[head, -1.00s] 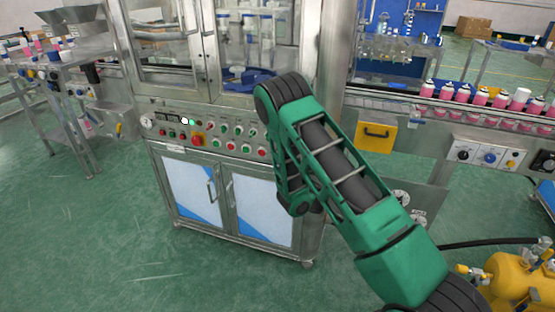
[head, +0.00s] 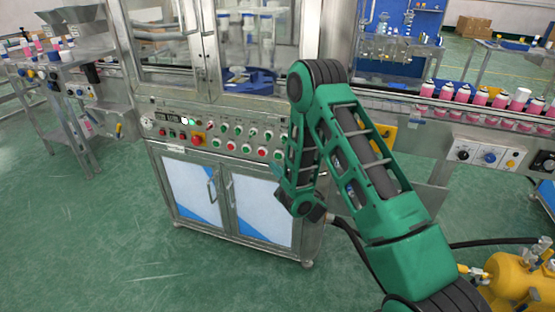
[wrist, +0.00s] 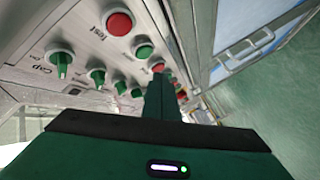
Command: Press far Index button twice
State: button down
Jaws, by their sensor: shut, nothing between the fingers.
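The control panel (head: 215,138) of the steel machine carries rows of red and green buttons and green knobs. In the wrist view, a red button (wrist: 119,23) labelled "Test", a green button (wrist: 144,51) and another red button (wrist: 157,67) run away from me. A green knob (wrist: 60,60) labelled "Cap" is at the left. No Index label is legible, so I cannot tell which button is the Index one. My gripper (wrist: 160,95) is shut and empty, pointing along the panel and covering part of the farther row. In the head view, my arm hides the panel's right end.
Cabinet doors (head: 260,208) lie below the panel. A red emergency stop (head: 197,139) is on the panel's left. A conveyor with pink cans (head: 462,95) is at the right, and a yellow tank (head: 510,280) is at the lower right.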

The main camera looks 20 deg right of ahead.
jog(key=shift+s+a, duration=0.7)
jog(key=shift+s, duration=0.3)
